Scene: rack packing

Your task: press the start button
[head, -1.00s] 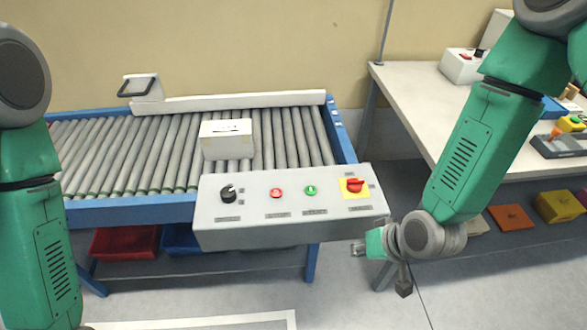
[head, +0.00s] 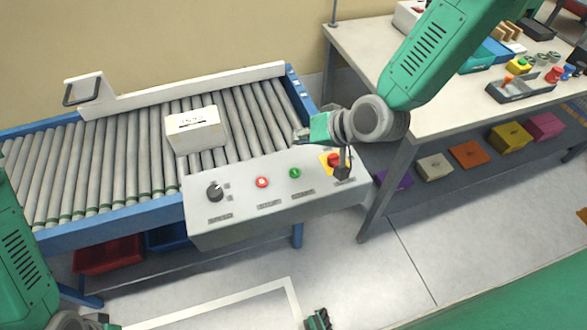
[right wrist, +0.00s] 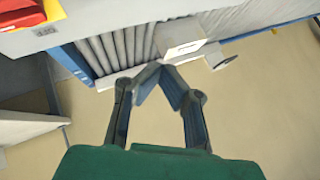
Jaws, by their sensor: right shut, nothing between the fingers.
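The grey control box (head: 240,230) is fixed at the front of the roller conveyor. On its top are a green button (head: 295,173), a red button (head: 262,182) to its left, and a black knob (head: 215,191) farther left. My right gripper (head: 303,135) is above and behind the green button in the head view, apart from it. The right wrist view shows its fingers (right wrist: 158,70) closed together at the tips, empty. The green button is not identifiable in that view.
A red switch (head: 334,160) on a yellow plate sits close under my right wrist. A white labelled carton (head: 195,130) lies on the rollers (head: 110,165). A worktable (head: 360,50) with parts stands at right, with coloured boxes below. Open floor lies in front.

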